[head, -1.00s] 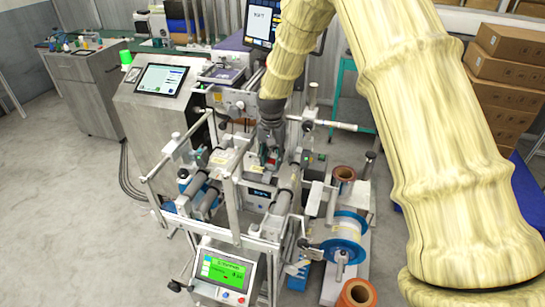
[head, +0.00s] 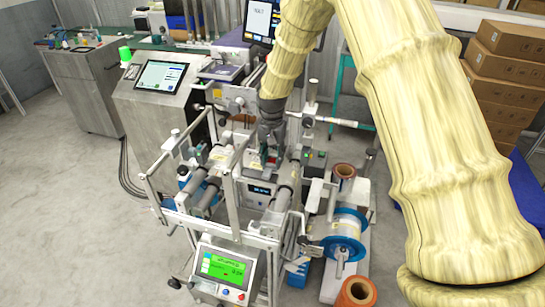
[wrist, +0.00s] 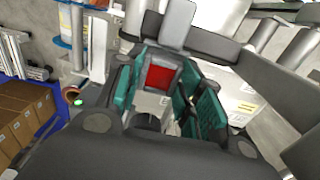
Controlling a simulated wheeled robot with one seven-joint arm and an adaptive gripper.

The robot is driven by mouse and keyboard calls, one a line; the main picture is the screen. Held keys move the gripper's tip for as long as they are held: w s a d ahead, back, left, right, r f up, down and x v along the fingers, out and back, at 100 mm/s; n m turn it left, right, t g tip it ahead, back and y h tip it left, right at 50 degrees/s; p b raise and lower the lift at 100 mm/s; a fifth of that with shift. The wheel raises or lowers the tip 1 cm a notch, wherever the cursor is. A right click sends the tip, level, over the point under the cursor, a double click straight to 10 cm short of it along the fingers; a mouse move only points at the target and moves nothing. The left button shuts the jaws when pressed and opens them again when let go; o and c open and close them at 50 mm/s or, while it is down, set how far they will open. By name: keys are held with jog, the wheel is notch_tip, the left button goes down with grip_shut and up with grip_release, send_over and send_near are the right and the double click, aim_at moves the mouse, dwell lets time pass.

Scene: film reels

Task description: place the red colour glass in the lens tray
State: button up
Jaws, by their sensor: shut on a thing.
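My gripper (head: 266,148) is down among the rollers of the machine in the middle of the head view. In the wrist view its teal finger pads (wrist: 172,98) stand on either side of the red colour glass (wrist: 160,77), a small red square in a pale frame. My gripper is shut on it. In the head view only a speck of red shows at the fingertips. I cannot make out the lens tray in either view.
Metal rollers (head: 206,190) and upright posts of the machine crowd the gripper. A green-lit screen (head: 224,268) stands in front. Copper-coloured reels (head: 357,292) and a blue-rimmed white reel (head: 345,228) are on the right. Cardboard boxes (head: 505,80) are stacked at far right.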

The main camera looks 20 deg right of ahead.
jog(key=shift+f, duration=0.2)
jog(key=o, duration=1)
